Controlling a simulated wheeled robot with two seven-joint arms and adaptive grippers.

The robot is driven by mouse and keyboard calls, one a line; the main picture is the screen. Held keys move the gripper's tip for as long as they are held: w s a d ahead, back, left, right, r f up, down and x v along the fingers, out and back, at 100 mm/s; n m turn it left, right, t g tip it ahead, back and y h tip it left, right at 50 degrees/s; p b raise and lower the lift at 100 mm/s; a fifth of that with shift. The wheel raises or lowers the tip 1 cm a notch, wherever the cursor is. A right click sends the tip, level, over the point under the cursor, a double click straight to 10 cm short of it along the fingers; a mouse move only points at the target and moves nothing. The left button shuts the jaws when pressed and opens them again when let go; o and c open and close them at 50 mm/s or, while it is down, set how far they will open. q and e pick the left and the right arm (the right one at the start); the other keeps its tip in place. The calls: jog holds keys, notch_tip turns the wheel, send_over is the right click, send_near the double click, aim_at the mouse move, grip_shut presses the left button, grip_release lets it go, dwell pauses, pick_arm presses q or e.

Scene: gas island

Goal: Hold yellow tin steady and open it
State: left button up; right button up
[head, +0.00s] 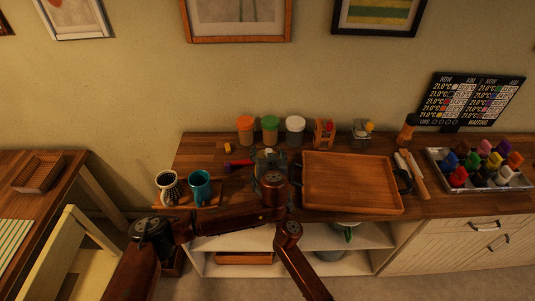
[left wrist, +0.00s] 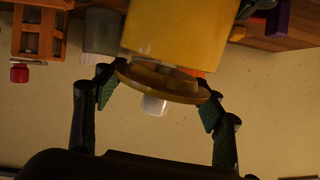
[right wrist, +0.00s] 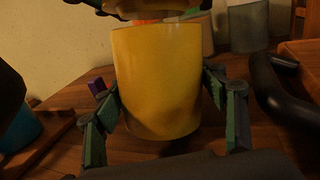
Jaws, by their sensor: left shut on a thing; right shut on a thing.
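The yellow tin (right wrist: 155,80) stands upright on the wooden counter in the right wrist view. My right gripper (right wrist: 160,118) is shut on its body, one finger on each side. The tin also shows upside down in the left wrist view (left wrist: 175,30). Its round lid (left wrist: 165,82), with a pale knob (left wrist: 155,106), is between the fingers of my left gripper (left wrist: 155,98), which is shut on it. The lid (right wrist: 150,8) appears just above the tin's rim, with a small gap. In the head view, my left gripper (head: 270,163) and arms hide the tin.
A wooden tray (head: 350,182) lies right of the grippers. Several lidded jars (head: 270,130) line the wall. A rack of coloured items (head: 485,165) is at the right.

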pick_arm(q)
jog(key=shift+d+r, duration=0.1)
jog(key=shift+r, duration=0.1)
pick_arm(e)
jog(key=shift+a, duration=0.1)
pick_arm(q)
jog(key=shift+w+d+r, duration=0.1)
jog(key=shift+w+r, duration=0.15)
jog(key=shift+r, duration=0.7)
jog(key=shift+w+d+r, duration=0.1)
jog(key=shift+w+r, duration=0.1)
jog(key=shift+r, duration=0.75)
pick_arm(e)
jog(key=o, duration=1.8)
jog(key=shift+s, duration=0.15)
